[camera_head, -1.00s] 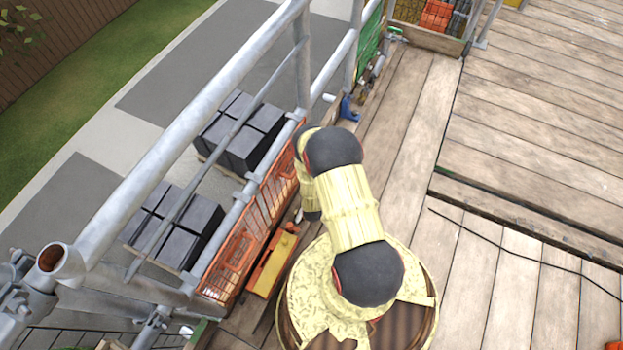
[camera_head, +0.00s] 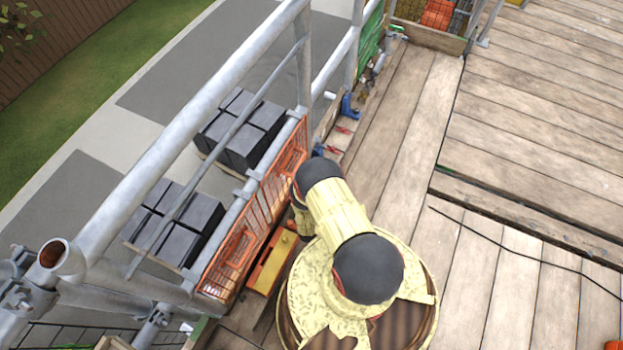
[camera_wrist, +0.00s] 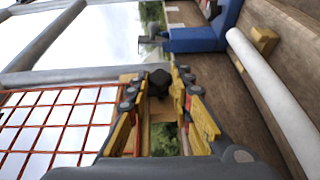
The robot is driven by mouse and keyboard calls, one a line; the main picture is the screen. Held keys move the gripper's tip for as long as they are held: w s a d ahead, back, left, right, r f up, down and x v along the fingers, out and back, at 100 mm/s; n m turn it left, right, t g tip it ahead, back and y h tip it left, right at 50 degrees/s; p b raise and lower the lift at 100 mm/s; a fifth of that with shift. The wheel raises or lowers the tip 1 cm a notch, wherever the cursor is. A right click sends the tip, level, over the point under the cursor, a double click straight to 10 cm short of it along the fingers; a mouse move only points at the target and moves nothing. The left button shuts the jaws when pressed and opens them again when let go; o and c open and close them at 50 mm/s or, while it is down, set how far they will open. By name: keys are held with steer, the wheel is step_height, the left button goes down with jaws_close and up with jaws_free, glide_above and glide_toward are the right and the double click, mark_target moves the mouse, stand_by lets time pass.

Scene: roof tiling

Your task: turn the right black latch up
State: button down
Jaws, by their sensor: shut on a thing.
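In the wrist view the yellow fingers of my gripper (camera_wrist: 159,80) point away from the camera, toward a small black piece (camera_wrist: 160,84) that looks like the black latch. The fingers are closed in on its two sides. The latch is small and partly covered by the fingertips, so its exact angle is hard to tell. A pale wooden board lies behind it. An orange mesh gate (camera_head: 258,212) stands along the scaffold rail and also fills the left of the wrist view (camera_wrist: 58,125). In the head view my arm hides the gripper and the latch.
A blue clamp (camera_head: 348,108) stands on the deck edge beyond my arm; a blue bracket and white tube (camera_wrist: 270,95) show in the wrist view. An orange and yellow tool (camera_head: 272,262) lies beside the gate. Dark tile stacks (camera_head: 240,130) stand outside the rail. The right deck is mostly clear.

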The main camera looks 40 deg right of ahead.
steer(key=shift+w, duration=0.15)
stand_by(0.4)
steer(key=c, duration=1.6)
jaws_free()
steer(key=shift+c, duration=0.2)
steer(key=shift+a, duration=0.1)
steer(key=v, duration=0.7)
steer(key=shift+s+a+f, duration=0.15)
steer(key=shift+s, duration=0.15)
